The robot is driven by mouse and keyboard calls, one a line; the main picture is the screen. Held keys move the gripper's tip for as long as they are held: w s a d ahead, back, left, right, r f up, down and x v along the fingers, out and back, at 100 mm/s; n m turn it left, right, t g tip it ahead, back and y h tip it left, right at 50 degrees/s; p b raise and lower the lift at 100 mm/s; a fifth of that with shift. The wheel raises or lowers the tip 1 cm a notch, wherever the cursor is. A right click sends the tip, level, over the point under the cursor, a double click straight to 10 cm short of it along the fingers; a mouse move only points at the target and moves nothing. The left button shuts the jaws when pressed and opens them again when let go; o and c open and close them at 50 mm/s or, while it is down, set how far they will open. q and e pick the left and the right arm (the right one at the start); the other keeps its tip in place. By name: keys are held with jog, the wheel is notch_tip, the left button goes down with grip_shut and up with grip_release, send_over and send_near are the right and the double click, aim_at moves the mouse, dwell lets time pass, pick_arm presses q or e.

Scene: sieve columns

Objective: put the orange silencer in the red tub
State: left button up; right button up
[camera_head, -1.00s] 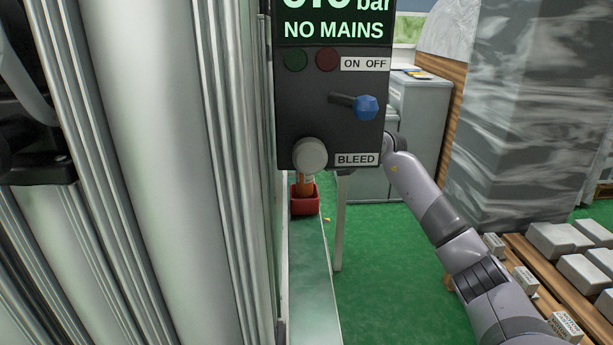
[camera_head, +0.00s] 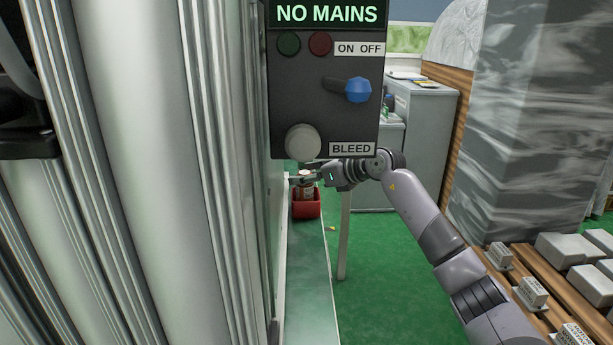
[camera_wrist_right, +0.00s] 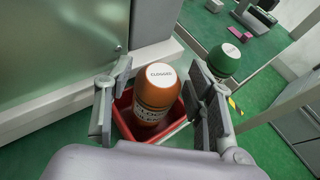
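The orange silencer (camera_wrist_right: 156,92), its top marked CLOGGED, stands upright inside the red tub (camera_wrist_right: 124,122) in the right wrist view. In the head view the silencer (camera_head: 305,190) shows partly above the tub (camera_head: 307,210), below the control box. My right gripper (camera_wrist_right: 160,105) is open, with one finger on each side of the silencer and a gap to both. In the head view the right gripper (camera_head: 306,176) is above the tub, just under the box, and partly covers the silencer.
The control box (camera_head: 325,110) with a grey knob (camera_head: 303,142) hangs close over the gripper. The tub stands on a narrow ledge (camera_head: 308,280) beside metal columns (camera_head: 130,150). A green bottle-like object (camera_wrist_right: 224,62) stands beyond the right finger.

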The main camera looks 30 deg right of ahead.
jog(key=shift+o, duration=0.2)
jog(key=shift+r, duration=0.15)
pick_arm(q)
jog(key=shift+w+d+r+t, duration=0.2)
jog(key=shift+w+t, duration=0.1)
jog(key=shift+w, duration=0.25)
jog(key=shift+w+d+r+t, duration=0.1)
jog(key=shift+w+d+t, duration=0.15)
jog(key=shift+w, duration=0.3)
pick_arm(e)
jog(key=v, duration=1.2)
pick_arm(q)
jog(key=shift+a, duration=0.1)
